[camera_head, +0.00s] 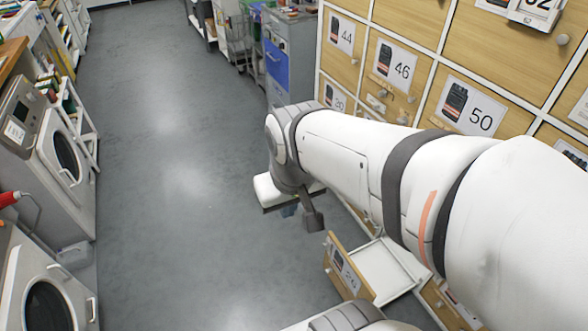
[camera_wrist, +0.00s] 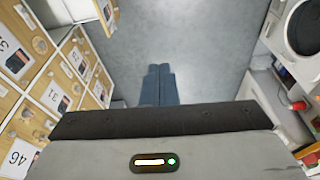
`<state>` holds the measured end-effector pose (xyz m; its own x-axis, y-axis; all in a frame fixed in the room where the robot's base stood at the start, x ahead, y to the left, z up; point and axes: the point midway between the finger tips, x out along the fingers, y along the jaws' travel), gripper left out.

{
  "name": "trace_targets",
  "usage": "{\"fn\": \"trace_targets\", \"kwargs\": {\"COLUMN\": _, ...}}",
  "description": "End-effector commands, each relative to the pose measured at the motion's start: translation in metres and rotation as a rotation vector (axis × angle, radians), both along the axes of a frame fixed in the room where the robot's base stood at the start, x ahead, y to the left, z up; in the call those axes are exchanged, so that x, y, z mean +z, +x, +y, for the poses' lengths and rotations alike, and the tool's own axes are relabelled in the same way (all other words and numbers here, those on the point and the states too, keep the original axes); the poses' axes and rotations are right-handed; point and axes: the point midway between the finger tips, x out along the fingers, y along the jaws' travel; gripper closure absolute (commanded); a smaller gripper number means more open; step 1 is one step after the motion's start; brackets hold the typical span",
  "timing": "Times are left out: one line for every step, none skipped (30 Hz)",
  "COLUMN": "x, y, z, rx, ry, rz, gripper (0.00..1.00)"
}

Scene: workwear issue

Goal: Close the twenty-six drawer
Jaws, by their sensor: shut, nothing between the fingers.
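One drawer (camera_head: 345,268) stands pulled out of the wooden cabinet, low in the head view, right of centre. Its wooden front has a picture label whose number is too small and tilted to read surely. Its white inside (camera_head: 384,272) shows partly; my arm hides its right end. My gripper shows in the wrist view (camera_wrist: 160,72) with its blue-grey fingers together and nothing between them, over bare floor. In the head view my wrist is up and left of the open drawer front, apart from it in the picture; the fingers are mostly hidden there.
The cabinet's other drawers, such as 44 (camera_head: 342,38), 46 (camera_head: 396,66) and 50 (camera_head: 473,108), appear shut on the right. Washing machines (camera_head: 55,150) line the left. A blue-fronted unit (camera_head: 275,62) stands at the back. The grey floor (camera_head: 170,180) between is clear.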

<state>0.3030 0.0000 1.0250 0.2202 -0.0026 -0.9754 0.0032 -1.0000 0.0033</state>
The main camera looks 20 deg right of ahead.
Motion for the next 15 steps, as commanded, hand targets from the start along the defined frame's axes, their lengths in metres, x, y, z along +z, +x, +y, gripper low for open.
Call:
{"fn": "trace_targets", "kwargs": {"x": 0.000, "y": 0.000, "z": 0.000, "rx": 0.000, "ry": 0.000, "rz": 0.000, "gripper": 1.00}}
{"fn": "trace_targets", "kwargs": {"x": 0.000, "y": 0.000, "z": 0.000, "rx": 0.000, "ry": 0.000, "rz": 0.000, "gripper": 1.00}}
{"fn": "trace_targets", "kwargs": {"x": 0.000, "y": 0.000, "z": 0.000, "rx": 0.000, "ry": 0.000, "rz": 0.000, "gripper": 1.00}}
{"fn": "trace_targets", "kwargs": {"x": -0.001, "y": 0.000, "z": 0.000, "rx": 0.001, "ry": -0.001, "rz": 0.002, "gripper": 1.00}}
{"fn": "trace_targets", "kwargs": {"x": -0.002, "y": 0.000, "z": 0.000, "rx": 0.001, "ry": -0.002, "rz": 0.005, "gripper": 1.00}}
{"fn": "trace_targets", "kwargs": {"x": -0.006, "y": 0.001, "z": -0.001, "rx": 0.004, "ry": -0.007, "rz": 0.015, "gripper": 1.00}}
{"fn": "trace_targets", "kwargs": {"x": -0.009, "y": 0.002, "z": -0.002, "rx": 0.007, "ry": -0.013, "rz": 0.026, "gripper": 1.00}}
{"fn": "trace_targets", "kwargs": {"x": -0.014, "y": 0.003, "z": -0.003, "rx": 0.012, "ry": -0.022, "rz": 0.040, "gripper": 1.00}}
{"fn": "trace_targets", "kwargs": {"x": -0.023, "y": 0.005, "z": -0.005, "rx": 0.021, "ry": -0.039, "rz": 0.067, "gripper": 1.00}}
{"fn": "trace_targets", "kwargs": {"x": -0.031, "y": 0.007, "z": -0.009, "rx": 0.022, "ry": -0.052, "rz": 0.092, "gripper": 1.00}}
{"fn": "trace_targets", "kwargs": {"x": -0.040, "y": 0.009, "z": -0.011, "rx": 0.030, "ry": -0.070, "rz": 0.119, "gripper": 1.00}}
{"fn": "trace_targets", "kwargs": {"x": -0.053, "y": 0.012, "z": -0.015, "rx": 0.046, "ry": -0.097, "rz": 0.162, "gripper": 1.00}}
{"fn": "trace_targets", "kwargs": {"x": -0.064, "y": 0.014, "z": -0.018, "rx": 0.060, "ry": -0.120, "rz": 0.197, "gripper": 1.00}}
{"fn": "trace_targets", "kwargs": {"x": -0.075, "y": 0.017, "z": -0.022, "rx": 0.074, "ry": -0.144, "rz": 0.234, "gripper": 1.00}}
{"fn": "trace_targets", "kwargs": {"x": -0.090, "y": 0.021, "z": -0.027, "rx": 0.094, "ry": -0.178, "rz": 0.285, "gripper": 1.00}}
